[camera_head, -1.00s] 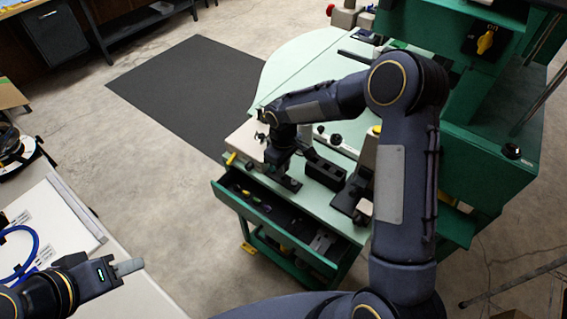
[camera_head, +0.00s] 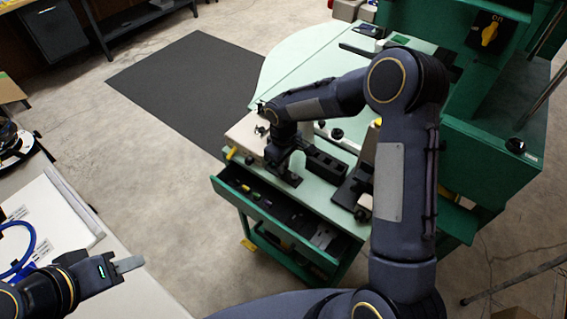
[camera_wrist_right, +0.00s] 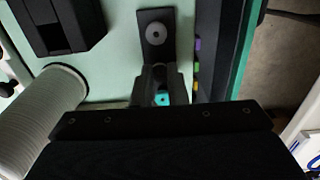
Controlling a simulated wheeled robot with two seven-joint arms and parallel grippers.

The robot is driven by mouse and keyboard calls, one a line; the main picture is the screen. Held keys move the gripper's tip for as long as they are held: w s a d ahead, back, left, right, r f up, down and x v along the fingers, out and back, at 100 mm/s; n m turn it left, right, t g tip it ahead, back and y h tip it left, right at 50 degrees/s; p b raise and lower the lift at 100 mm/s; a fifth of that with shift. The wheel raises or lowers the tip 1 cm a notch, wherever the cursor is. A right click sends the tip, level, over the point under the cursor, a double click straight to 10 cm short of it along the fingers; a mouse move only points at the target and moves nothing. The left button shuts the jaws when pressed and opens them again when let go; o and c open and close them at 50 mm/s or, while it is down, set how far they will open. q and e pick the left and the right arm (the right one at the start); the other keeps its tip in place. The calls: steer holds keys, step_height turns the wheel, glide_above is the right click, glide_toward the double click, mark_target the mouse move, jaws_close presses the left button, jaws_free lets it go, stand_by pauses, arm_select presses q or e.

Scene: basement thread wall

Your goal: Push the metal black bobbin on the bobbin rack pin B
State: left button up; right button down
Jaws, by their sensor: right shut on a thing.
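My right gripper (camera_wrist_right: 160,90) is low over the green table (camera_head: 325,205) at its drawer side. In the right wrist view it is shut on a small dark thing with a teal spot, seemingly the black bobbin (camera_wrist_right: 161,98); its outline is mostly hidden. Just beyond the fingertips is a black plate with a round grey disc (camera_wrist_right: 155,33), seemingly part of the bobbin rack. No letter B is readable. My left gripper (camera_head: 128,264) is over the white table, seen edge-on, with no held thing visible.
An open drawer (camera_head: 265,205) with small coloured items juts out below the gripper. A black block (camera_head: 325,165) stands close to its right. A pale thread cone (camera_wrist_right: 40,115) is left in the wrist view. The green machine (camera_head: 490,140) stands at right.

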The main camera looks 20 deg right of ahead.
steer(key=shift+f, duration=0.2)
steer(key=shift+f, duration=0.15)
steer(key=c, duration=1.3)
jaws_free()
steer(key=shift+c, duration=0.2)
steer(key=shift+r, duration=0.2)
